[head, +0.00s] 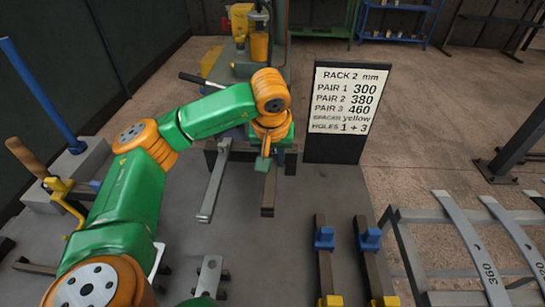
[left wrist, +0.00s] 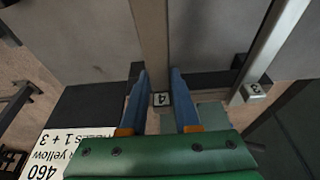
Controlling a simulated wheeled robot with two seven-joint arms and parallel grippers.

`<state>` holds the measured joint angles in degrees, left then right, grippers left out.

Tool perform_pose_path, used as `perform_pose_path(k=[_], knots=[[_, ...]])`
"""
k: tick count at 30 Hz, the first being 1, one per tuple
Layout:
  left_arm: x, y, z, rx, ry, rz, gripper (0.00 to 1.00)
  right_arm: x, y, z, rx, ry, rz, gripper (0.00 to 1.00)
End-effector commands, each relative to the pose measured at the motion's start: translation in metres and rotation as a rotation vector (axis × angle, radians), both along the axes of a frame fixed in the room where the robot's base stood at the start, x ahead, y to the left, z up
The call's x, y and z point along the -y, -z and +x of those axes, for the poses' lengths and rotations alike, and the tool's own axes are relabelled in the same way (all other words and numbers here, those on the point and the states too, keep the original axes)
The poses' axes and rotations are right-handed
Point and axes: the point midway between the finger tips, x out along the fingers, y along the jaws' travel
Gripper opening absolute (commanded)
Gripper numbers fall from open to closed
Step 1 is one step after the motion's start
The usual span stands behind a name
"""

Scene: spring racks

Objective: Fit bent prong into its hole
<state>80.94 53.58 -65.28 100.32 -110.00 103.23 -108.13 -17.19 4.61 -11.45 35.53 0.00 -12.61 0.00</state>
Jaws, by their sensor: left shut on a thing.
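My left gripper (head: 265,160) reaches over the far part of the grey bench. In the left wrist view its two blue fingers (left wrist: 160,80) stand either side of a dark bar (left wrist: 150,35), whose end bears a label 4. The gripper is shut on this bar. In the head view the dark bar (head: 268,195) points toward me, beside a lighter grey bar (head: 212,188) on its left. The lighter bar, labelled 3, shows at right in the left wrist view (left wrist: 268,50). I cannot tell which prong is bent; no hole is clearly visible near the gripper. My right gripper is out of view.
A sign (head: 340,105) stands at the back of the bench, right of my gripper. Two dark rails with blue clamps (head: 370,240) lie front right. A small grey drilled plate (head: 209,272) is at front. A rack of labelled strips (head: 465,235) stands right. Mid-bench is fairly clear.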

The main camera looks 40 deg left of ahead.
Motion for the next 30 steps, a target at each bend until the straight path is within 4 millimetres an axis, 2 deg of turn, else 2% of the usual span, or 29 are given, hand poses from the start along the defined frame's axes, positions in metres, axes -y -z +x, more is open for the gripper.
perform_pose_path(k=[5, 6, 9, 19, 27, 30], knots=[[0.0, 0.003, 0.0, 0.002, -0.001, 0.0, 0.0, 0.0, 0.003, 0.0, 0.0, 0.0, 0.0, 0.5], [0.0, 0.003, 0.0, 0.002, -0.001, 0.0, 0.38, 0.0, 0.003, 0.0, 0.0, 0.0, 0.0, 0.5], [0.0, 0.003, 0.0, 0.001, 0.0, 0.0, 0.65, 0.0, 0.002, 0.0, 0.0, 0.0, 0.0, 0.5], [0.001, -0.001, -0.001, 0.001, 0.0, 0.0, 0.65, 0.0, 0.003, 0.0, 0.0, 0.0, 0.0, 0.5], [0.01, -0.054, -0.014, 0.005, 0.001, 0.0, 0.65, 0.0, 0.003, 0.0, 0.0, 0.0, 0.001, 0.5], [0.011, -0.063, -0.018, 0.003, -0.001, 0.0, 0.65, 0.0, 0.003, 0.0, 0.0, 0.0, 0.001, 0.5]])
